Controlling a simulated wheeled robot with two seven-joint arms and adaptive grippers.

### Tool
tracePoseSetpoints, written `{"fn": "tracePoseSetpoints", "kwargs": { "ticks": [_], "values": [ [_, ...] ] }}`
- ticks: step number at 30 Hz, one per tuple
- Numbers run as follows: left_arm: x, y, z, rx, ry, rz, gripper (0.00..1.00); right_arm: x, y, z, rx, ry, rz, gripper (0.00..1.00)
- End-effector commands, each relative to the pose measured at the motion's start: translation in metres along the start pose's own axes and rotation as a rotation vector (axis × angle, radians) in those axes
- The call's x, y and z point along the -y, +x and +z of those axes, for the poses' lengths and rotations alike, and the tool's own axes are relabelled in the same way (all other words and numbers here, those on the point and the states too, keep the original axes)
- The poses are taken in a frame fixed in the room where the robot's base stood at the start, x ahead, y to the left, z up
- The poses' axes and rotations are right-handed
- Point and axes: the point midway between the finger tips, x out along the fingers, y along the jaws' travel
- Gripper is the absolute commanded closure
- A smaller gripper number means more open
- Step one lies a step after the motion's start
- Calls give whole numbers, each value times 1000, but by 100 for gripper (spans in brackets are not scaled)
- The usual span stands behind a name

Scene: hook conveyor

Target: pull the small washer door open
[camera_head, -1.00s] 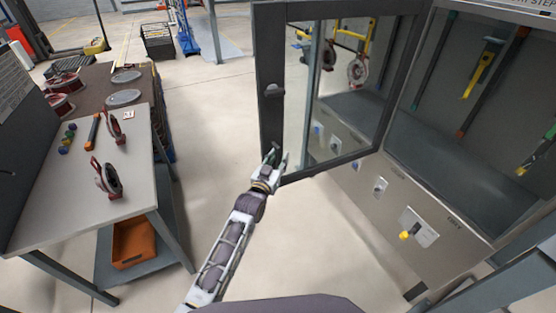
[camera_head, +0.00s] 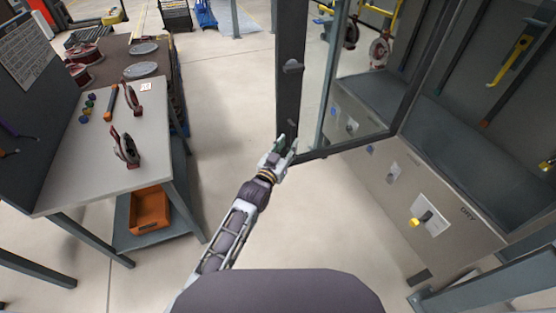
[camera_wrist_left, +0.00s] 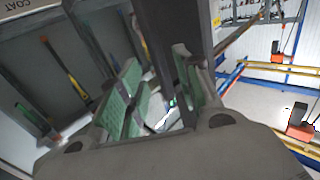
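The washer door (camera_head: 289,110) is a dark-framed glass panel standing swung out from the cabinet, with a dark knob (camera_head: 292,66) on its free edge. My left gripper (camera_head: 284,148) is beside the lower free corner of the frame. In the left wrist view its green-padded fingers (camera_wrist_left: 160,100) are spread apart, and the dark door frame (camera_wrist_left: 182,28) rises just beyond them. I cannot tell whether the fingers touch the frame. Nothing shows held between them. My right gripper is not in view.
A grey table (camera_head: 95,165) with red reels and an orange bin (camera_head: 150,208) below stands at left. Floor between them is clear.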

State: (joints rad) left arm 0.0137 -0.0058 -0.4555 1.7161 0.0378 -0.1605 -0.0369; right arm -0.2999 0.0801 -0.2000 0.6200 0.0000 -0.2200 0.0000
Motion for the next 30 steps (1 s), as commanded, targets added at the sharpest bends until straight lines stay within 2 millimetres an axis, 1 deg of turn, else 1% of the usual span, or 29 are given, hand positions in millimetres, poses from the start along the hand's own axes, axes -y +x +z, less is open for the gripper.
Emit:
{"fn": "tracePoseSetpoints", "kwargs": {
  "ticks": [3, 18, 24, 30],
  "values": [
    [0, -13, 0, 1, 1, 0, 66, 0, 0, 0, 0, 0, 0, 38],
    [0, -60, 0, 0, 1, 0, 66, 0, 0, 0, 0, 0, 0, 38],
    [0, -69, 0, -1, 0, 0, 66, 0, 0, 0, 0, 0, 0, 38],
    [0, -71, 0, -1, 1, 0, 66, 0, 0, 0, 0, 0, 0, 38]
  ]
}}
